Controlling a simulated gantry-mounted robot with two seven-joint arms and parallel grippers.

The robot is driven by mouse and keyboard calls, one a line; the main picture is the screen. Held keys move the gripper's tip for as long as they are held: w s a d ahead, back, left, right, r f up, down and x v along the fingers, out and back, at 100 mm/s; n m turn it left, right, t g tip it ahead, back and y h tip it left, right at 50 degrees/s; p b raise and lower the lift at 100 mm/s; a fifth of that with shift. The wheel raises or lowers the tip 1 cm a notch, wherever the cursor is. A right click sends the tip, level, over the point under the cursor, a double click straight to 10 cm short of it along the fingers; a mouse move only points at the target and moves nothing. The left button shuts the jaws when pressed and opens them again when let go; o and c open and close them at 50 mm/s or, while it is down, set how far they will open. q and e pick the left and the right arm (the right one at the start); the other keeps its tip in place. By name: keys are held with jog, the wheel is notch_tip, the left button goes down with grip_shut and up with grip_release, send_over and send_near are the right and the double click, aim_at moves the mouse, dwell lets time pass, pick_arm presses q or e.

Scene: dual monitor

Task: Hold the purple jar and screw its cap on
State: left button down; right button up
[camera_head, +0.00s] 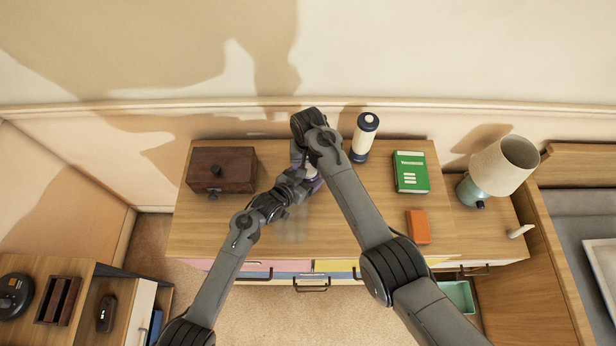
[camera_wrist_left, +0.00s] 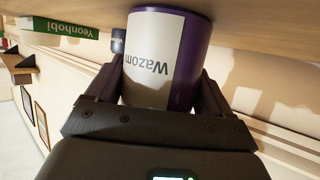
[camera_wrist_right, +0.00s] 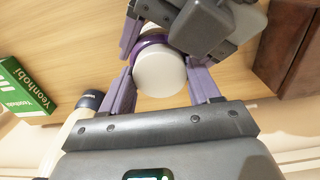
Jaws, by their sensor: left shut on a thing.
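The purple jar (camera_head: 315,186) is near the middle of the desk, largely hidden by my grippers. In the left wrist view the jar (camera_wrist_left: 187,62), with a white "Wazom" label, sits between my left fingers. My left gripper (camera_head: 303,178) is shut on its side. My right gripper (camera_head: 312,165) is at the jar's top. In the right wrist view a white round cap (camera_wrist_right: 160,72) lies between the spread right fingers (camera_wrist_right: 162,85), with a purple rim behind it. Whether the fingers press on the cap, and how it seats on the jar, I cannot tell.
A dark wooden box (camera_head: 222,168) stands left on the desk. A white bottle with dark ends (camera_head: 363,138) stands behind right. A green book (camera_head: 411,172), an orange block (camera_head: 417,226) and a lamp (camera_head: 500,168) are to the right. The desk's front left is clear.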

jog(key=c, duration=0.6)
jog(key=m, duration=0.5)
jog(key=o, duration=1.2)
jog(key=shift+c, duration=0.2)
jog(key=shift+r, duration=0.1)
jog(key=shift+r, duration=2.2)
